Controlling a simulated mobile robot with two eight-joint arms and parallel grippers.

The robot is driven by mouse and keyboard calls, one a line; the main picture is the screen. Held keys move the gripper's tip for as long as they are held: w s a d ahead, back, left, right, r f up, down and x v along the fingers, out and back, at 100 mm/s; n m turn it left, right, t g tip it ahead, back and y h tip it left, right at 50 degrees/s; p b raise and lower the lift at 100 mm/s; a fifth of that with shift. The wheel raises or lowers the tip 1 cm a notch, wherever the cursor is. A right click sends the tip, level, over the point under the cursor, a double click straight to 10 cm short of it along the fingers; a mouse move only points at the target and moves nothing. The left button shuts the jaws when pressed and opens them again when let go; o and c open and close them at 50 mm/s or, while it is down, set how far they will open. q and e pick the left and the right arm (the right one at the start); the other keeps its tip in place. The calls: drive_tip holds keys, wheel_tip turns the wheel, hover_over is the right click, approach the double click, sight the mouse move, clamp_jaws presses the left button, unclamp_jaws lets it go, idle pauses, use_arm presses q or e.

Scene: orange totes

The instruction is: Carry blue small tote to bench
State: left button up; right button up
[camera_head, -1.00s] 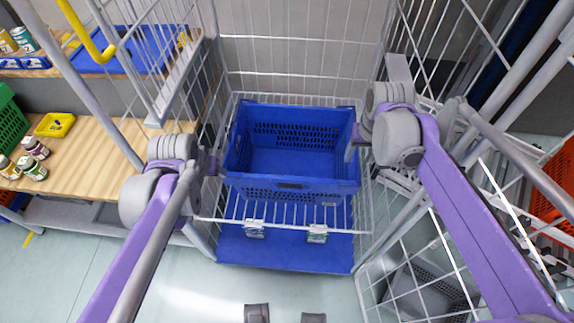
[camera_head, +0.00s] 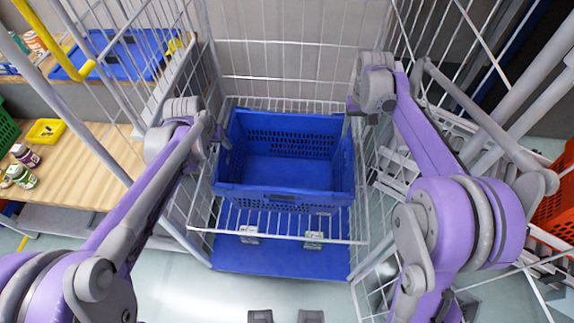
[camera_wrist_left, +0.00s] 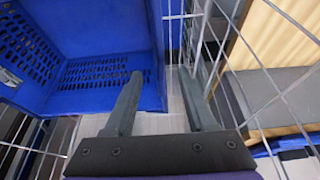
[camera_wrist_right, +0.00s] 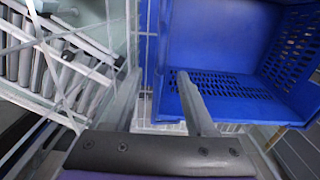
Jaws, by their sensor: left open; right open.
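The blue small tote (camera_head: 285,196) sits empty and level on a wire shelf in a cage trolley. My left gripper (camera_head: 222,143) is open at its left wall. In the left wrist view, the two fingers (camera_wrist_left: 160,75) lie either side of the wall (camera_wrist_left: 154,60), apart from each other. My right gripper (camera_head: 350,120) is open at the right wall. In the right wrist view, one finger of this gripper (camera_wrist_right: 158,78) overlaps the tote's inside (camera_wrist_right: 215,40) and the other is outside. Contact with the walls is unclear. The wooden bench (camera_head: 85,165) is at the left.
Wire cage sides (camera_head: 290,65) close the trolley at back, left and right. A blue lower deck (camera_head: 280,258) lies under the shelf. A yellow tray (camera_head: 46,131) and small jars (camera_head: 22,165) stand on the bench, whose middle is bare.

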sight(224, 150)
use_arm(q)
drive_tip(key=x, duration=0.9)
drive_tip(key=shift+w+f, duration=0.1)
drive_tip(key=shift+f, duration=0.15)
use_arm(e)
wheel_tip(224, 150, down, 10)
drive_tip(key=shift+r, duration=0.2)
use_arm(q)
clamp_jaws()
use_arm(e)
clamp_jaws()
